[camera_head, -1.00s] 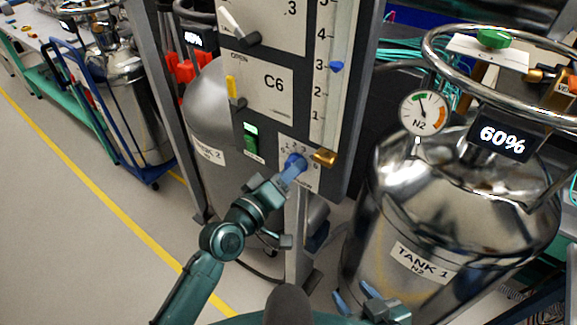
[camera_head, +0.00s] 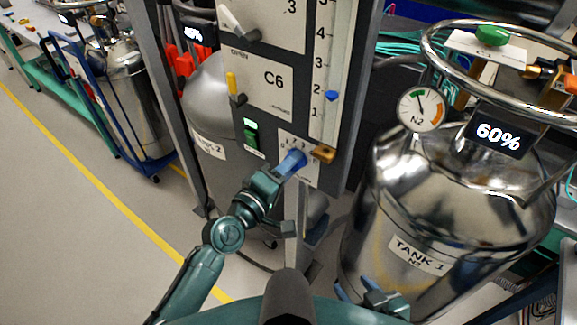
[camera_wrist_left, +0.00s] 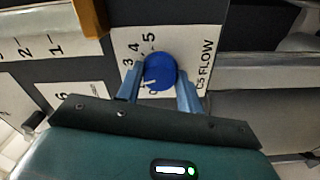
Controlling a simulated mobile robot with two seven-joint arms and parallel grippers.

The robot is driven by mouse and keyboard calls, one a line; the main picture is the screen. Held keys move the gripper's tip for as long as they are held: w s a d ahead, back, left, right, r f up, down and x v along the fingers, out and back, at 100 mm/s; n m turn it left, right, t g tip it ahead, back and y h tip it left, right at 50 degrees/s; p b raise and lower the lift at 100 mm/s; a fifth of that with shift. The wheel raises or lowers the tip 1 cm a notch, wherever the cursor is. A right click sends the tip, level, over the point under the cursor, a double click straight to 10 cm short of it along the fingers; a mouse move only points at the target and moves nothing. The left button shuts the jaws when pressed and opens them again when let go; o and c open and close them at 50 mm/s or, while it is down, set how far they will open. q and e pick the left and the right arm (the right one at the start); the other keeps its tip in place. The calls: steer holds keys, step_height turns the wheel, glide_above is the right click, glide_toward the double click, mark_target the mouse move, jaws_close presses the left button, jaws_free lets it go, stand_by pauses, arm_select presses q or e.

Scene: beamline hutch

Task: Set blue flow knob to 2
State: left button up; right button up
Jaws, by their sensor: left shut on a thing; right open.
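The blue flow knob (camera_wrist_left: 160,70) sits on a white dial plate with numbers and the words C5 FLOW. In the head view the knob (camera_head: 296,158) is at the panel's lower part, partly hidden by my left gripper (camera_head: 288,163). My left gripper (camera_wrist_left: 160,88) is shut on the knob, one finger on each side. A pale mark on the knob faces the low numbers, but its exact reading is unclear. The blue scale marker (camera_head: 331,95) is a little below the 2. My right gripper (camera_head: 355,290) is open and empty at the bottom, in front of tank 1.
A brass-coloured block (camera_head: 322,153) juts out just right of the knob. A green-lit switch (camera_head: 251,133) and a yellow lever (camera_head: 232,84) are on the panel up left. Tank 1 (camera_head: 440,215) stands close on the right. Open floor lies to the left.

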arm_select(q)
steer(key=o, duration=1)
arm_select(e)
steer(key=shift+r, duration=0.2)
arm_select(q)
steer(key=b+v, duration=0.1)
steer(key=v, duration=1.2)
steer(key=shift+b, duration=0.3)
arm_select(e)
steer(key=shift+a+f, duration=0.2)
steer(key=shift+a, duration=0.1)
arm_select(q)
steer(key=shift+s, duration=0.1)
